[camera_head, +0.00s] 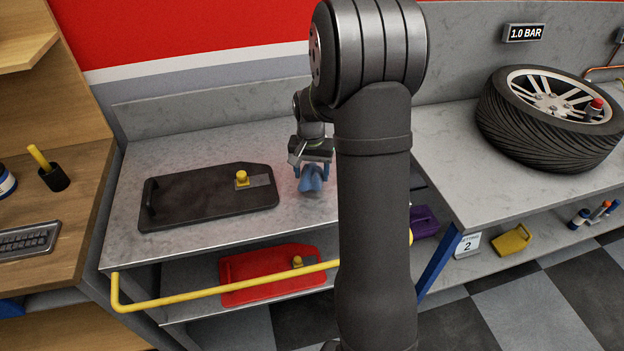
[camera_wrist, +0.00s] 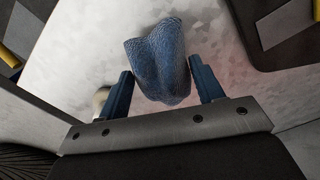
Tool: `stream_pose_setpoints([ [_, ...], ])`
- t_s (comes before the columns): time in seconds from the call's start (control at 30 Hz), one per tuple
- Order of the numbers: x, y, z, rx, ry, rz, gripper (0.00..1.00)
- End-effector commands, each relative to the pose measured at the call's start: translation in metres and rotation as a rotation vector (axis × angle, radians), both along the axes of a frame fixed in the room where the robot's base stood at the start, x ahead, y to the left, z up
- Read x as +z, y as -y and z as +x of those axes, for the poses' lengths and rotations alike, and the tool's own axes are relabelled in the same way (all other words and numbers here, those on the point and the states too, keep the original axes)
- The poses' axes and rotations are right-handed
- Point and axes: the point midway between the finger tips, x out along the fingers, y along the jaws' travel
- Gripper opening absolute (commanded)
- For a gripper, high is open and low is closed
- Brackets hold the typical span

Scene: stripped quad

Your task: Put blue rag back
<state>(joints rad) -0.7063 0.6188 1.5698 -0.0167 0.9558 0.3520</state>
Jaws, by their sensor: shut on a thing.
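The blue rag (camera_head: 311,180) is bunched between the fingers of my gripper (camera_head: 311,172), over the right part of the grey metal bench top. In the wrist view the blue rag (camera_wrist: 158,60) is a folded, textured bundle between the two blue fingertips of my gripper (camera_wrist: 158,88). My gripper is shut on it. I cannot tell whether the rag touches the bench top (camera_head: 215,145) or hangs just above it. My own arm hides the bench area to the right of the rag.
A black tray with a yellow knob (camera_head: 195,197) lies left of the rag. A red tray (camera_head: 262,281) is on the shelf below, behind a yellow rail (camera_head: 215,291). A tire (camera_head: 545,125) lies on the right bench. A purple cloth (camera_head: 424,222) and yellow cloth (camera_head: 511,240) lie lower right.

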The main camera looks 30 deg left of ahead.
Motion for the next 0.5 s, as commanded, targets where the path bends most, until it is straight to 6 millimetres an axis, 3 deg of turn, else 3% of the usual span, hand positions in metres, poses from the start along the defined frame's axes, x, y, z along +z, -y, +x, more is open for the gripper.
stream_pose_setpoints([
  [0.2, -0.032, 0.001, 0.0, 0.0, -0.003, -0.002, 0.4],
  [0.5, -0.034, 0.001, 0.0, 0.0, -0.001, 0.0, 0.4],
])
